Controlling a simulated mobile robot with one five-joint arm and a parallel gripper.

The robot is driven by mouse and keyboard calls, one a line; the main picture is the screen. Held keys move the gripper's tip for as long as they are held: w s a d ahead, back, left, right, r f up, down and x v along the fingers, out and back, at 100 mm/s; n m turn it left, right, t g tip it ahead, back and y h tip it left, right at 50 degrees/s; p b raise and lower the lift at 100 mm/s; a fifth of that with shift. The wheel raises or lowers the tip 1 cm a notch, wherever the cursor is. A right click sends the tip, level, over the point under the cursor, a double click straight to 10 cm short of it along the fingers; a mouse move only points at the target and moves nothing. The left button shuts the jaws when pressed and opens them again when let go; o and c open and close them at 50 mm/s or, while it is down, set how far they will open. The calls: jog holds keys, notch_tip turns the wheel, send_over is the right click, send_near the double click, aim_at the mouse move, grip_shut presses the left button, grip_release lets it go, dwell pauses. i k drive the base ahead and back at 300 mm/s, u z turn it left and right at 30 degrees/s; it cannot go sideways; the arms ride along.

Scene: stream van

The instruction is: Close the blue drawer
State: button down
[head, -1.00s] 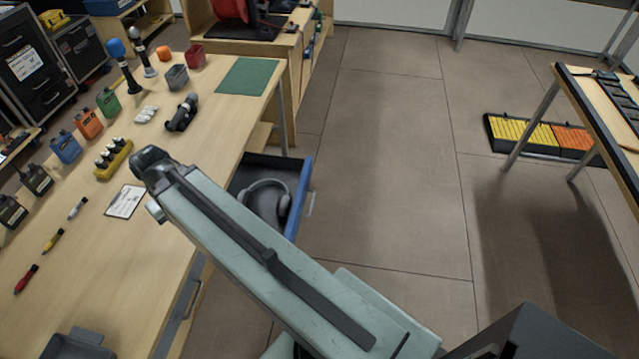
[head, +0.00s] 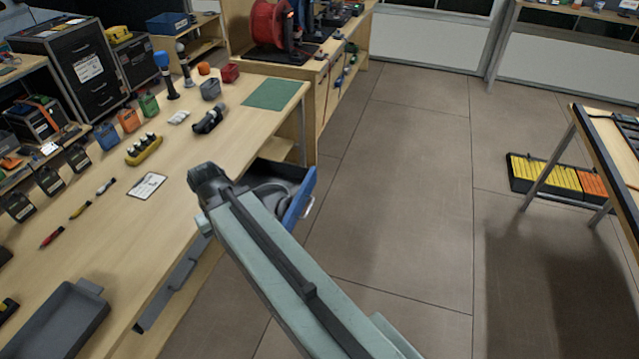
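The blue drawer (head: 301,199) stands open under the right side of the wooden workbench (head: 215,150). Its blue front faces right, with a pale handle on it. Grey headphones lie inside, partly hidden by my arm. My arm reaches up from the bottom of the head view, across the near part of the drawer. The arm's far end (head: 208,182) shows left of the drawer, over the bench edge in the picture. The gripper fingers cannot be made out, and I cannot tell whether anything touches the drawer.
The bench holds radios, microphones, pens, a yellow battery holder (head: 143,149), a green mat (head: 272,93) and a grey tray (head: 62,322). A second, grey-handled drawer (head: 172,284) is below the bench edge. Open floor (head: 400,180) lies right, before another table (head: 610,150).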

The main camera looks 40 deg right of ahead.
aim_at(301, 182)
jog(key=z, duration=0.05)
jog(key=i, duration=0.9)
jog(key=u, duration=0.05)
